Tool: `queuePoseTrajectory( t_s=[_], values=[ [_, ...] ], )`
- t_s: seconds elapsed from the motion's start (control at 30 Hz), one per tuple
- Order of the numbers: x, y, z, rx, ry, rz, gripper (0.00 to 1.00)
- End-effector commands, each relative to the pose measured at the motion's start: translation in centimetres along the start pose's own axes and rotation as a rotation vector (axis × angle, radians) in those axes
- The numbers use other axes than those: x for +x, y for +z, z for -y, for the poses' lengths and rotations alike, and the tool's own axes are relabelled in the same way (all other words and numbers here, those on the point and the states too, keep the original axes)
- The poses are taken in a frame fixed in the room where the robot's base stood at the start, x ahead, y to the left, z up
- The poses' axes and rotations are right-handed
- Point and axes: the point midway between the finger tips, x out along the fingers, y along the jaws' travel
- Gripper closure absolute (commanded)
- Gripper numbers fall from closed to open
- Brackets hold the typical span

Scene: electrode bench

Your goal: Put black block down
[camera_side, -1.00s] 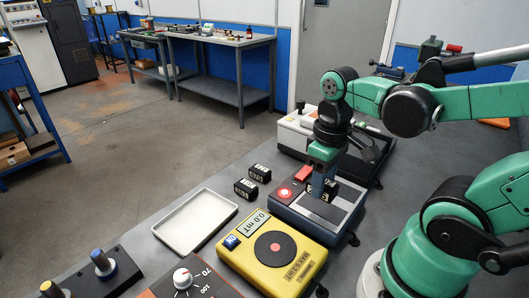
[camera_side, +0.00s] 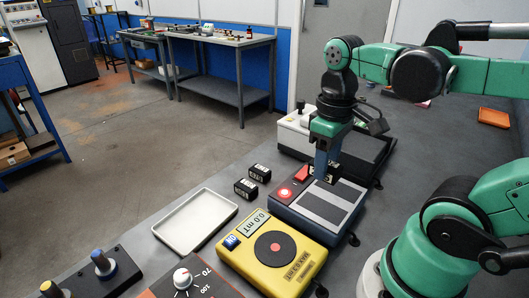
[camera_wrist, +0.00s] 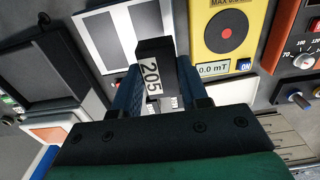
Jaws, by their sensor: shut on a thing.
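In the wrist view the block is between the blue fingers, over the device (camera_wrist: 112,38). In the side view the fingers partly hide the block, which looks raised clear of the pads. Two other black blocks with white labels stand on the bench left of the device, one farther back (camera_side: 260,173) and one nearer (camera_side: 246,188).
A yellow meter (camera_side: 238,262) reading 0.0 mT stands in front of the device. An empty white tray (camera_side: 195,220) lies to its left. The device has a lit red button (camera_side: 285,193). A white-and-black instrument (camera_side: 292,135) stands behind. A dial box (camera_side: 180,278) is at the front.

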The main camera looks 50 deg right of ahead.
Motion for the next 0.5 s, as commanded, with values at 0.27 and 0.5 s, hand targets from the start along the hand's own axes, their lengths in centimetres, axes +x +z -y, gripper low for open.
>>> queuePoseTrajectory(
  t_s=[0.27,0.5],
  values=[
    [-0.5,0.04,0.01,0.0,0.0,0.0,1.0],
    [-0.83,-0.18,0.33,-0.015,0.0,0.0,1.0]
  ],
)
